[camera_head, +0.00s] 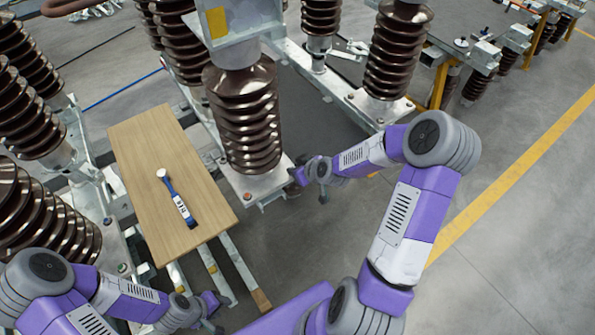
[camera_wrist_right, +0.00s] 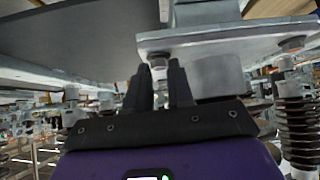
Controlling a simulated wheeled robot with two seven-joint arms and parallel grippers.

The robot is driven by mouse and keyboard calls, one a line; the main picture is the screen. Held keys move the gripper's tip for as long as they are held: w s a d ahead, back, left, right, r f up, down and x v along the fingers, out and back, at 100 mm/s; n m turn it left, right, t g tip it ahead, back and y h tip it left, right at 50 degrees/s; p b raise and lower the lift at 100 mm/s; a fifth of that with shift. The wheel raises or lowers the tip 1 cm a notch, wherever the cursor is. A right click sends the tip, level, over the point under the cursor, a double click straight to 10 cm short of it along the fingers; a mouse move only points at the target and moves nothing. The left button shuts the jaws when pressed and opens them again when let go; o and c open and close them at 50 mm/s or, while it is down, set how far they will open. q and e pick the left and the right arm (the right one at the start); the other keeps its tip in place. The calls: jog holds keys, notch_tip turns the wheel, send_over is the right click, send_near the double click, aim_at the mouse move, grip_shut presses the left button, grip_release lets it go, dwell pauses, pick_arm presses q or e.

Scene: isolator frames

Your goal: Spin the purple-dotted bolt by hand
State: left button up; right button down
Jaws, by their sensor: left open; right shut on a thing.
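In the right wrist view, a bolt's lower end (camera_wrist_right: 158,62) sticks out beneath a grey metal flange plate (camera_wrist_right: 225,38). The two dark fingers of my right gripper (camera_wrist_right: 161,75) are around it, shut on it from below. In the head view my right gripper (camera_head: 298,175) is at the right corner of the base plate (camera_head: 262,186) under the middle brown insulator (camera_head: 245,115); its fingers are mostly hidden. No purple dot is clear in either view. My left gripper (camera_head: 213,306) is open and empty at the lower left, below the wooden board.
A blue-handled tool (camera_head: 178,200) with a white head lies on the wooden board (camera_head: 150,135). Another bolt (camera_head: 248,196) sits at the base plate's front corner. Brown insulators (camera_head: 40,210) crowd the left. Open grey floor with a yellow line (camera_head: 520,155) lies at right.

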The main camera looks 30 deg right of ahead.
jog(key=shift+a+m+h+b, duration=0.3)
jog(key=shift+m+h, duration=0.3)
jog(key=shift+m, duration=0.1)
jog(key=shift+a+m+h, duration=0.15)
jog(key=shift+m+h, duration=0.45)
jog(key=shift+m, duration=0.2)
jog(key=m+h, duration=0.1)
jog(key=m+h+p, duration=0.1)
jog(key=shift+w+a+r+m, duration=0.1)
jog(key=shift+a+m, duration=0.05)
jog(key=shift+m, duration=0.15)
jog(key=shift+m+g+h+p, duration=0.4)
jog(key=shift+m+h+p, duration=0.1)
jog(key=shift+m+p, duration=0.25)
jog(key=shift+m, duration=0.25)
jog(key=c, duration=1)
grip_release()
jog(key=shift+a, duration=0.1)
